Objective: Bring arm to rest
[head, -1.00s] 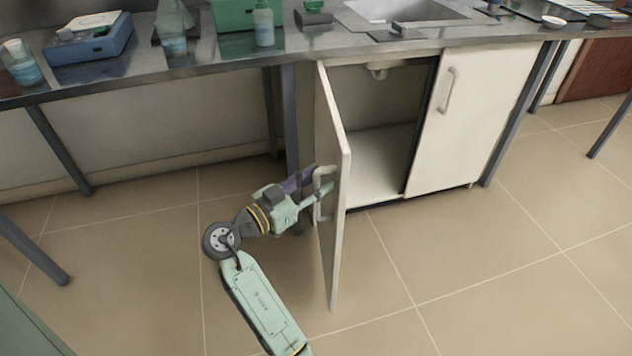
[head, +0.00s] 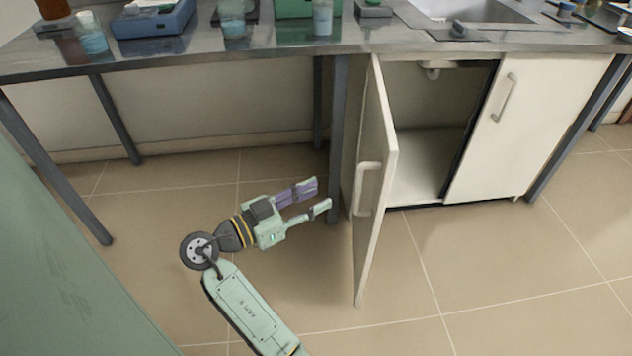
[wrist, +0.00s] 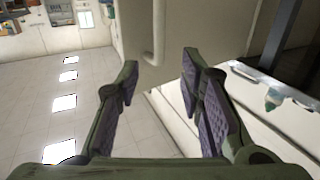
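My gripper (head: 318,196) is open and empty in the head view, its fingers pointing right toward the open cabinet door. It is apart from the door, a short gap left of the door's handle. In the wrist view my gripper (wrist: 160,90) shows two spread fingers with purple pads and nothing between them. The cabinet door (head: 376,200) stands swung open beneath the sink, with its handle (head: 366,188) on the side facing my gripper. In the wrist view a pale vertical handle (wrist: 155,35) shows beyond the fingertips.
A steel bench (head: 200,52) with bottles and boxes runs above, with dark legs, one of them (head: 338,140) close behind the fingertips. The cabinet's right door (head: 530,120) is shut. A green surface (head: 60,270) fills the left edge. Tiled floor around my arm is clear.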

